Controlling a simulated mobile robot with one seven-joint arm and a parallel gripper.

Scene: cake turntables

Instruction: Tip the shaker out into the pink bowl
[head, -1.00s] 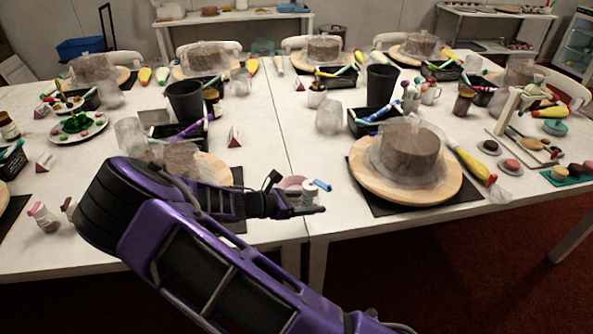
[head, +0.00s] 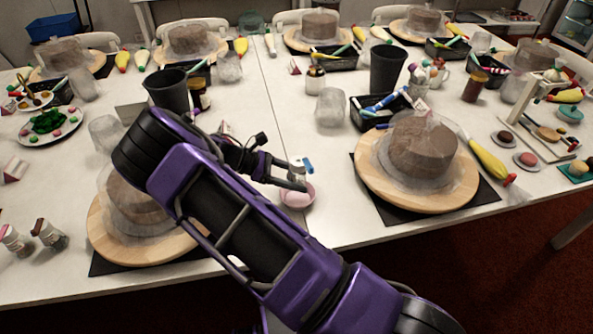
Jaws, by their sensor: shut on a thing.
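The pink bowl (head: 298,198) sits on the white table near the centre, between two cake turntables. My gripper (head: 300,178) is just above the bowl, reaching in from the left, and is shut on the small shaker (head: 297,165). The shaker shows as a small whitish body with a blue part (head: 308,166) at its right. Most of it is hidden by my fingers, and its exact tilt is too small to tell.
A wooden turntable (head: 365,185) with a wrapped brown cake stands to the right. Another turntable (head: 105,230) lies left, partly behind my arm. Two other shakers (head: 17,242) (head: 51,235) stand at the left. A black cup (head: 388,70) stands beyond.

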